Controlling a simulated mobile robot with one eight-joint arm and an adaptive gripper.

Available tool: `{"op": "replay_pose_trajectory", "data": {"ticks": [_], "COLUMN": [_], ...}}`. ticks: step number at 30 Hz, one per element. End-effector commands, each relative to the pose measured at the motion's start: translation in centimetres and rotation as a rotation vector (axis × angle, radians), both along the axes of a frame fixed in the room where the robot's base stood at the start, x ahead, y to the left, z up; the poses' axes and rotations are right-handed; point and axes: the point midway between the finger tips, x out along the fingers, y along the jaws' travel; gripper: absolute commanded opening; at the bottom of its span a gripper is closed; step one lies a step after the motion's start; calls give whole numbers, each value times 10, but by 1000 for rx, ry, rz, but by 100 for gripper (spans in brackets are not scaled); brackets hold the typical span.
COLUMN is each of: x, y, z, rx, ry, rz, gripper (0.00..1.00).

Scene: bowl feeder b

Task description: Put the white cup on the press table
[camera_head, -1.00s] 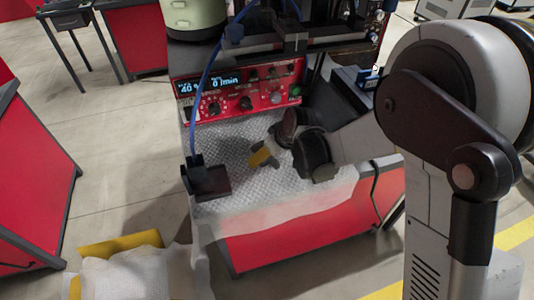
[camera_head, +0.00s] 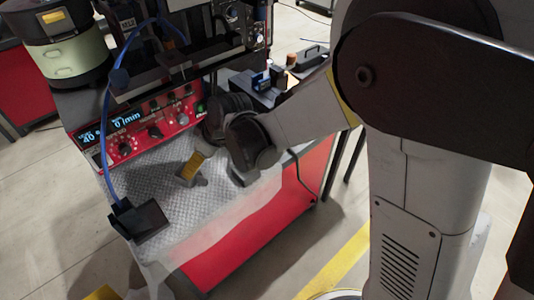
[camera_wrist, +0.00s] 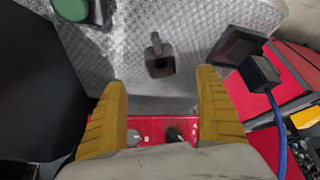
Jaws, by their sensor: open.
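My gripper (camera_wrist: 161,80) shows in the wrist view with its two yellow fingers wide apart and nothing clamped between the tips. In the head view my gripper (camera_head: 193,166) is over the textured metal tabletop (camera_head: 215,205), partly hidden by my wrist. A small grey piece with a dark opening and a short stem (camera_wrist: 158,62) is on the tabletop beyond the fingertips in the wrist view. I cannot tell whether it is a cup. I cannot clearly make out a white cup or say which surface is the press table.
A black plate (camera_head: 139,221) with a blue hose stands at the tabletop's left; it also shows in the wrist view (camera_wrist: 236,44). A red control panel (camera_head: 138,130) lies along the back. A green round part (camera_wrist: 71,8) is at the wrist view's top left.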

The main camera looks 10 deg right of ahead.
Motion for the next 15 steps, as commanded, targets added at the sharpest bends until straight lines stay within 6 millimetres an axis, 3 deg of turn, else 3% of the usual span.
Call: {"op": "replay_pose_trajectory", "data": {"ticks": [5,10,15], "x": [-3,-21,-62], "y": [-18,-86,-167], "z": [16,66,109], "rx": [0,0,7], "ry": [-2,-11,-29], "rz": [-49,-242,-486], "gripper": [84,84,84]}}
